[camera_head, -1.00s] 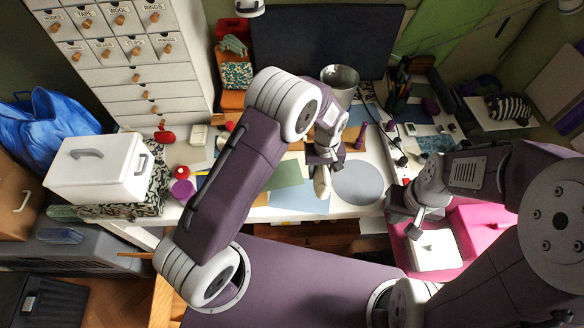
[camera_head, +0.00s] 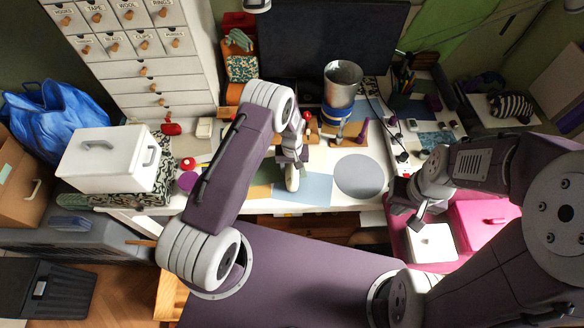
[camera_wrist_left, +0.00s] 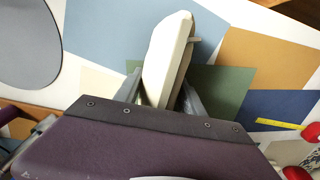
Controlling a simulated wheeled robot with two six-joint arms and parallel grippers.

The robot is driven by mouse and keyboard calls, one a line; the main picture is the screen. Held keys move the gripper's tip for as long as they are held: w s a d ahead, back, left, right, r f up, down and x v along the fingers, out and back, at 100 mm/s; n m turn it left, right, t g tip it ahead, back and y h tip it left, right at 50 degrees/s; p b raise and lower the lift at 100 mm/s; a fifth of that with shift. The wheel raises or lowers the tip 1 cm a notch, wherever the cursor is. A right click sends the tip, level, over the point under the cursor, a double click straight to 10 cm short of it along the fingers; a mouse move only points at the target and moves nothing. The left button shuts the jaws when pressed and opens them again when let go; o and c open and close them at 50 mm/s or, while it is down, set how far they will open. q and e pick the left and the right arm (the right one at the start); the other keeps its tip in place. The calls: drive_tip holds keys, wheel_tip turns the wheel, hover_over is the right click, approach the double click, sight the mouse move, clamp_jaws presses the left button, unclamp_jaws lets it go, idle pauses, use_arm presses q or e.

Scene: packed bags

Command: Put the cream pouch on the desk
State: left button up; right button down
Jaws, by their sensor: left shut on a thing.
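My left gripper (camera_wrist_left: 160,95) is shut on the cream pouch (camera_wrist_left: 168,58), which stands edge-up between the two fingers in the left wrist view. In the head view the pouch (camera_head: 292,178) hangs below the gripper, over the blue and green sheets on the white desk (camera_head: 325,160). I cannot tell whether the pouch touches the desk. My right gripper (camera_head: 408,214) is at the desk's right front, beside a white box (camera_head: 432,243); its finger opening is not clear.
A grey disc (camera_head: 358,175) lies right of the pouch. A metal cup (camera_head: 342,85) stands behind it. A white lidded case (camera_head: 108,160) and a red-topped item (camera_head: 188,164) are at the left. Pink containers (camera_head: 485,225) are at the front right. Bare desk shows around the disc.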

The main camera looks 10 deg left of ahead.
use_arm(q)
drive_tip(key=shift+s, duration=0.1)
drive_tip(key=shift+f+b, duration=0.2)
drive_tip(key=shift+b, duration=0.1)
drive_tip(key=o, duration=1.4)
drive_tip(key=shift+r, duration=0.1)
drive_tip(key=shift+o, duration=0.5)
